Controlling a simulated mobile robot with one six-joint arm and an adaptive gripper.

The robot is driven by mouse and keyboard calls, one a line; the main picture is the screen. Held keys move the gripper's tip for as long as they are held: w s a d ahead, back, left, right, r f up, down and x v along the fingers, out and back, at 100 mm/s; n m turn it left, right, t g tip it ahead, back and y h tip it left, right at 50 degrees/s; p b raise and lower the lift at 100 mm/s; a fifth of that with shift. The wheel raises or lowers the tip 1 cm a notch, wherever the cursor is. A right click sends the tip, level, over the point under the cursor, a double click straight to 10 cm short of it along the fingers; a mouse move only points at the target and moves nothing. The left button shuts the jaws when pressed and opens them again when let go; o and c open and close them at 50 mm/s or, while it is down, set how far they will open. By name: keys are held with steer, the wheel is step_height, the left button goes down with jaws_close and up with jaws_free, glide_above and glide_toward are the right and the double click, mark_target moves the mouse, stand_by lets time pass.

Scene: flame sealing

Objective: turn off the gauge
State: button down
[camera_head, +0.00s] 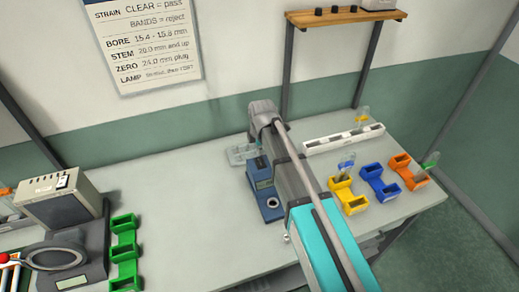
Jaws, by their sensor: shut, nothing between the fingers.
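The gauge appears to be the blue device (270,207) standing on the bench near the middle, with a small display on its upper part. My arm comes in from the lower right and covers its right side. My gripper (258,142) is at the end of the arm, over the back of the blue device. It is shut and empty; its fingertips are small and partly hidden by my wrist. I cannot tell whether they touch the device. The gauge's switch cannot be made out. A clear piece (240,153) lies just left of the gripper.
A beige instrument box (58,202) and a dark ring-shaped device (60,257) stand at left, beside green holders (125,250). Yellow (348,196), blue (379,182) and orange (408,172) holders and a white rack (343,141) are at right. The bench between the left devices and the gauge is clear.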

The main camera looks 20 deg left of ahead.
mark_target(258, 160)
steer(key=shift+w+a+f+b, duration=0.1)
steer(key=shift+f+b, duration=0.9)
steer(key=shift+f, duration=0.15)
steer(key=shift+w+a+f+b, duration=0.1)
steer(key=shift+f+b, duration=0.9)
steer(key=shift+f, duration=0.15)
